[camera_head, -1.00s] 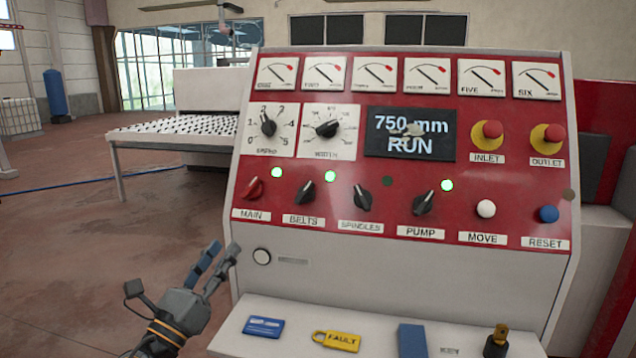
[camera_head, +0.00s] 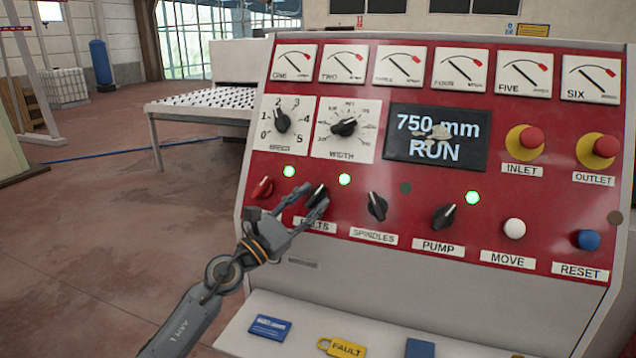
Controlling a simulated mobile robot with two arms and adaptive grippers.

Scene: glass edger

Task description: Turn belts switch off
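The belts switch (camera_head: 319,192) is a black rotary knob on the red control panel, in the row between the red main knob (camera_head: 263,188) and the black spindles knob (camera_head: 377,206). A green lamp (camera_head: 344,180) is lit above it. My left gripper (camera_head: 312,200) is in front of this switch, its two fingers spread and pointing at the knob. The fingers partly hide the knob and the BELTS label. I cannot tell whether they touch the knob. My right gripper is not in view.
The pump knob (camera_head: 444,217), white move button (camera_head: 514,228) and blue reset button (camera_head: 588,240) are to the right. The display (camera_head: 434,138) reads 750 mm RUN.

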